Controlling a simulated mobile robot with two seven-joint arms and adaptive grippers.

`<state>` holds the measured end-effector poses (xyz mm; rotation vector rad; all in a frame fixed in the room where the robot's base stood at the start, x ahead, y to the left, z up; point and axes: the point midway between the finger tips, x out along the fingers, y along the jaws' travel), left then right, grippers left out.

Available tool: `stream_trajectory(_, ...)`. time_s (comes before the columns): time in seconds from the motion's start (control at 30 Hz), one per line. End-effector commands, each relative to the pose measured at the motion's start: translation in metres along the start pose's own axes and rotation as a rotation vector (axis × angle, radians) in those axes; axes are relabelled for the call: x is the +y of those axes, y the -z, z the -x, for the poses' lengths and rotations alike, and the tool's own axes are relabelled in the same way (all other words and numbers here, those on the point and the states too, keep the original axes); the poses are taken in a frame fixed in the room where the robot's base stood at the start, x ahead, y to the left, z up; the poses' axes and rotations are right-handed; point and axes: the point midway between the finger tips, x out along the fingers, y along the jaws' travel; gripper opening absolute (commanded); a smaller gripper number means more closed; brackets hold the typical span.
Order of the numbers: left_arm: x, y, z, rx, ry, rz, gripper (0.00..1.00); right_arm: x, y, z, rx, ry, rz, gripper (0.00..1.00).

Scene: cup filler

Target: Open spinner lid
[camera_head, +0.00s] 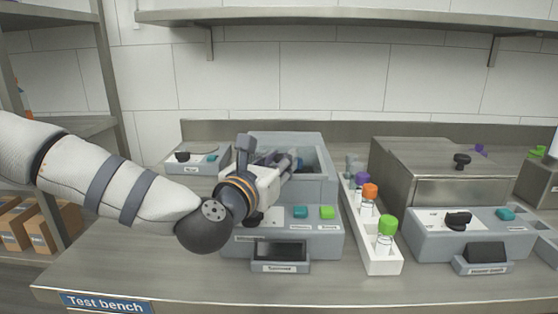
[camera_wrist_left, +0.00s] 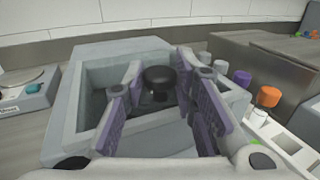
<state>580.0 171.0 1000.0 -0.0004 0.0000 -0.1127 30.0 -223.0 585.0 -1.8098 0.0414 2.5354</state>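A grey bench device with an open-topped, box-like recess stands mid-bench; its rim (camera_head: 325,150) shows in the head view, and it fills the middle of the left wrist view (camera_wrist_left: 70,100). A black round knob (camera_wrist_left: 160,77) stands inside the recess, between my left fingers in the wrist view. My left gripper (camera_head: 292,160) reaches over the recess from the left. In the wrist view its two purple-padded fingers (camera_wrist_left: 158,100) are spread, with gaps to the knob, and hold nothing. My left gripper hides part of the recess in the head view. My right gripper is not in view.
A white rack (camera_head: 383,262) with orange-capped (camera_head: 369,191) and green-capped (camera_head: 387,226) tubes stands right of the device. A steel-topped machine (camera_head: 420,165) with a black knob (camera_head: 461,160) is farther right. A small scale (camera_head: 193,160) is behind left. The front bench strip (camera_head: 200,285) is clear.

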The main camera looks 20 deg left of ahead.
Motion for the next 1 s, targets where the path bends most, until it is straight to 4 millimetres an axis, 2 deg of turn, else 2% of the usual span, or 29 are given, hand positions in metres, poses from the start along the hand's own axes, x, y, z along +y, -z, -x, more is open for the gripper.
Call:
stream_trajectory(0.2,0.001,0.001,-0.002,0.001,-0.001,0.000,0.00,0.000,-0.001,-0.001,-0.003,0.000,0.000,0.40)
stream_trajectory(0.4,0.013,0.006,-0.031,0.004,-0.003,0.000,0.00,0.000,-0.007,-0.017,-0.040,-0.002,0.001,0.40)
stream_trajectory(0.5,0.016,0.003,-0.039,0.002,-0.001,0.000,0.00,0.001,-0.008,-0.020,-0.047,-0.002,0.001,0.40)
stream_trajectory(0.8,0.017,0.000,-0.040,0.001,0.001,0.000,0.00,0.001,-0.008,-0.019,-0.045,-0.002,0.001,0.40)
stream_trajectory(0.83,0.017,0.000,-0.040,0.001,0.001,0.000,0.32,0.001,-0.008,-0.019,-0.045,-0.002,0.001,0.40)
stream_trajectory(0.9,0.017,0.000,-0.040,0.001,0.001,0.000,0.44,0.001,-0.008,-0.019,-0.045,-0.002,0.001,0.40)
stream_trajectory(1.0,0.017,0.000,-0.040,0.001,0.001,0.000,0.44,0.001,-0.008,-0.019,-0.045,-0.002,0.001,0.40)
